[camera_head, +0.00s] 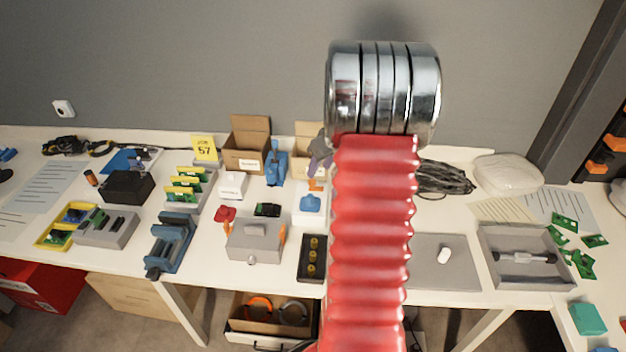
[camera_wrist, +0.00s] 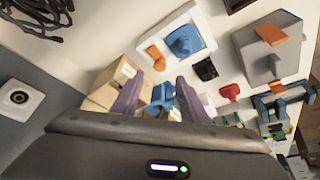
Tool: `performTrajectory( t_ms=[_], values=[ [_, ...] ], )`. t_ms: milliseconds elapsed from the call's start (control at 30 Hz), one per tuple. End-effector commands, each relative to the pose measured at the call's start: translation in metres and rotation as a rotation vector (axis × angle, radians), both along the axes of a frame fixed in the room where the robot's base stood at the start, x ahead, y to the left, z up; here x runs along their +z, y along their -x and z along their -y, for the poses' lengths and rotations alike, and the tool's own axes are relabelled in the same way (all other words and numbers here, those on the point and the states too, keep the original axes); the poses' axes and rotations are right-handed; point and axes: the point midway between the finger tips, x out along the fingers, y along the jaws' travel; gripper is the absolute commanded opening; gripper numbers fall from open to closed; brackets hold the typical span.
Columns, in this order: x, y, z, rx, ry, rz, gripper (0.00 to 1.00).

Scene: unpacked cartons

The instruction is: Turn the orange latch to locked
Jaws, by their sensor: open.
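A white plate (camera_head: 300,217) lies flat on the table with an orange latch piece (camera_head: 316,184) and a blue knob (camera_head: 310,203). In the wrist view, the orange piece (camera_wrist: 155,57) sits beside the blue knob (camera_wrist: 184,41) on the plate (camera_wrist: 203,22). A grey box (camera_head: 256,240) left of the plate has orange side pieces (camera_head: 281,234); one orange piece (camera_wrist: 271,34) also shows in the wrist view. My gripper (camera_wrist: 159,77) is open and empty, its purple-grey fingers apart. In the head view it (camera_head: 320,152) is partly hidden by my arm, near the plate's far end.
An open carton (camera_head: 247,155) and a blue holder (camera_head: 275,165) stand behind the plate on the left. A black tray (camera_head: 311,270) lies in front of it. A red piece (camera_head: 225,214) and a small black block (camera_head: 267,210) lie left. My red arm hides the table to the right.

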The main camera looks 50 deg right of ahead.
Motion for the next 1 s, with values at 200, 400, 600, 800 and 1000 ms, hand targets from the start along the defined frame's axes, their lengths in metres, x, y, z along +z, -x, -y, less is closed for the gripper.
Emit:
performTrajectory(
  t_ms=[200, 400, 600, 800, 1000],
  values=[
    [-0.032, -0.013, 0.001, 0.001, -0.002, -0.002, 0.40],
    [-0.056, -0.023, 0.002, 0.001, -0.001, -0.001, 0.40],
    [-0.068, -0.028, 0.003, 0.000, 0.000, 0.000, 0.40],
    [-0.069, -0.029, 0.003, 0.000, 0.000, 0.000, 0.40],
    [-0.068, -0.029, 0.003, 0.000, 0.000, 0.000, 0.32]
  ],
)
